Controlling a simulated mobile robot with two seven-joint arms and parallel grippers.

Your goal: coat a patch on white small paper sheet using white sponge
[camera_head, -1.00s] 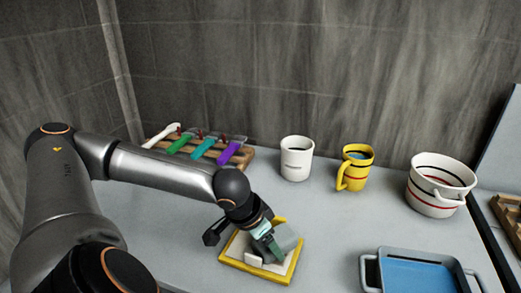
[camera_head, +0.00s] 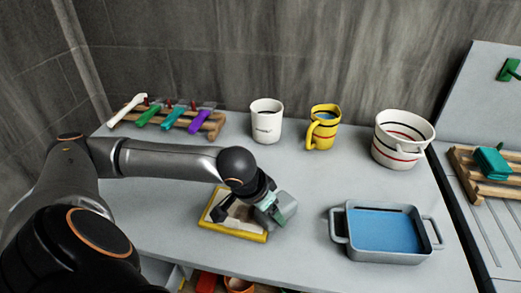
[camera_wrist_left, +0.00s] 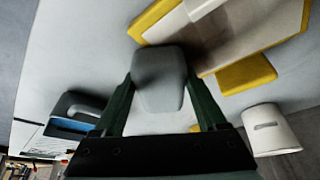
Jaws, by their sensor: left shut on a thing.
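My left gripper (camera_head: 268,204) is shut on a pale grey, sponge-like block (camera_head: 283,208). In the left wrist view the block (camera_wrist_left: 158,80) sits between the two dark green fingers. The gripper holds it above the table, at the right edge of a yellow-rimmed tray (camera_head: 248,236). A white piece (camera_wrist_left: 200,6) lies in this tray, partly hidden by my arm in the head view. I cannot tell whether the held block or this piece is the white sponge. A grey tray (camera_head: 385,256) with blue inside stands to the right. I cannot make out a white paper sheet. My right gripper is not in view.
A white mug (camera_head: 266,127), a yellow mug (camera_head: 323,133) and a striped bucket (camera_head: 400,149) stand at the back. Coloured-handled tools lie on a wooden rack (camera_head: 215,124) at back left. A slatted rack (camera_head: 470,173) bears a green block (camera_head: 491,163). The table between the trays is clear.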

